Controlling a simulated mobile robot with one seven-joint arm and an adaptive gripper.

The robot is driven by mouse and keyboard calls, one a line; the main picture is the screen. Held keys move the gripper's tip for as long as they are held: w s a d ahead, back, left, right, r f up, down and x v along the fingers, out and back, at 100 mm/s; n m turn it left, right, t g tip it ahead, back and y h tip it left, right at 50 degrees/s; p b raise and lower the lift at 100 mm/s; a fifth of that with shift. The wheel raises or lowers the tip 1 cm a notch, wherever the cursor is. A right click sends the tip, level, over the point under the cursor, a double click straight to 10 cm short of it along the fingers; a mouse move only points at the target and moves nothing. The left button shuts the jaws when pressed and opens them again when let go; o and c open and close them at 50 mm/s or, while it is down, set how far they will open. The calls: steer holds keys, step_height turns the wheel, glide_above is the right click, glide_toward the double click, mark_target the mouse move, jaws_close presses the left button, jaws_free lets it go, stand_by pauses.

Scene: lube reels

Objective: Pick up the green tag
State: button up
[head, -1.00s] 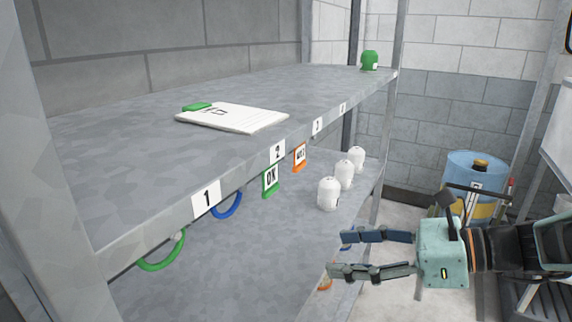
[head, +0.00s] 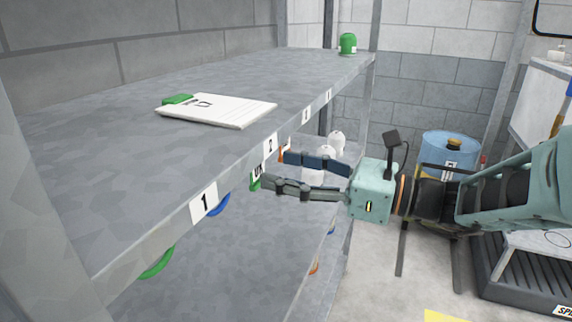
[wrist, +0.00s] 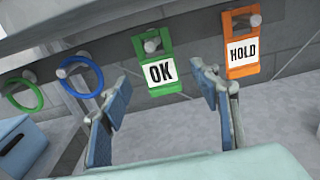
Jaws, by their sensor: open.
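The green tag (wrist: 154,65), marked OK, hangs on a peg under the shelf edge. In the wrist view it is ahead of my gripper, roughly centred between the two fingers. In the head view the green tag (head: 256,178) is mostly hidden behind a fingertip. My gripper (head: 272,169) is open and empty, its fingers pointing at the shelf front. In the wrist view my gripper (wrist: 158,82) has its fingers wide apart, with no clear contact on the tag.
An orange HOLD tag (wrist: 242,45) hangs close to the right. Blue (wrist: 80,76) and green (wrist: 24,92) rings hang to the left. The shelf edge (head: 236,172) runs above the tags. A clipboard (head: 217,110) lies on top. White bottles (head: 336,140) stand on the lower shelf.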

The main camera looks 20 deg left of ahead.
steer(key=a, duration=0.4)
steer(key=shift+w+a, duration=0.1)
steer(key=c, duration=1)
